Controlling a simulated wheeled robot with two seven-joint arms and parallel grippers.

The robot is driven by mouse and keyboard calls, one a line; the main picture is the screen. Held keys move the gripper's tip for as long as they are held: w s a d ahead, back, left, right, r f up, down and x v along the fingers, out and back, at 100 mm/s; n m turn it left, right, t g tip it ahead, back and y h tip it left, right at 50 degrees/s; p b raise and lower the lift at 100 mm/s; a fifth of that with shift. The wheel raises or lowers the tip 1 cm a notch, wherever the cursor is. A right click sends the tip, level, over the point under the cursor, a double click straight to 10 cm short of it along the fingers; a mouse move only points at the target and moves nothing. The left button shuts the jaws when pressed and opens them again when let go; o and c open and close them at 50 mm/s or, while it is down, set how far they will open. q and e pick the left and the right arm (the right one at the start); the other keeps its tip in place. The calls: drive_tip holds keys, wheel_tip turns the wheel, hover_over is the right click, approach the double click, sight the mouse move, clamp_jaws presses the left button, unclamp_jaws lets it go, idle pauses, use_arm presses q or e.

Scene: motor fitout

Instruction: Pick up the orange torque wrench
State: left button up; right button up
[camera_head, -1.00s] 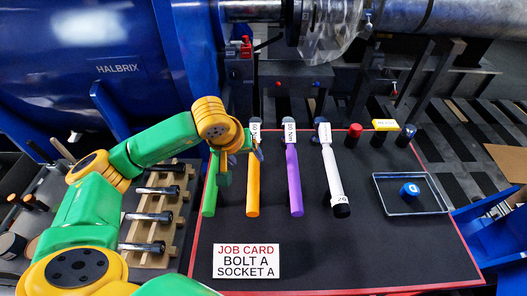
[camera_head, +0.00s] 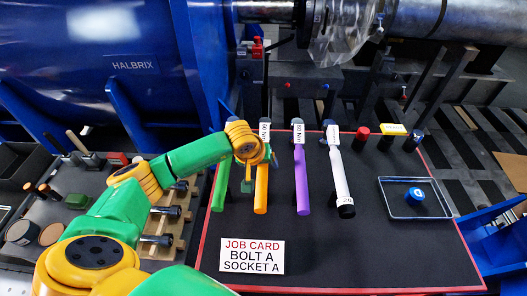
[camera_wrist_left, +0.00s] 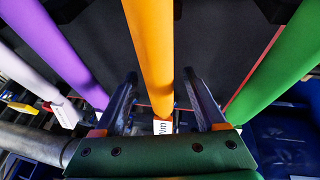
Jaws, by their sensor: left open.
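The orange torque wrench (camera_head: 261,193) lies on the dark mat between a green wrench (camera_head: 219,187) and a purple wrench (camera_head: 301,182). A white label sits at its far end. My left gripper (camera_head: 250,180) is over the orange wrench, its fingers partly hidden by my wrist in the head view. In the left wrist view, my open left gripper (camera_wrist_left: 160,78) has one finger on each side of the orange wrench (camera_wrist_left: 152,45), with gaps showing. Whether the fingers reach its full depth is unclear. My right gripper is out of view.
A white wrench (camera_head: 339,175) lies right of the purple one. A clear tray (camera_head: 435,212) holds a blue round part. A job card (camera_head: 252,257) reading BOLT A, SOCKET A lies at the front. Neighbouring wrenches flank the orange one closely.

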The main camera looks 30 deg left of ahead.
use_arm(q)
drive_tip(key=shift+f+b, duration=0.25)
drive_tip(key=shift+b, duration=0.1)
idle(0.3)
clamp_jaws()
drive_tip(key=shift+r, duration=0.1)
idle(1.2)
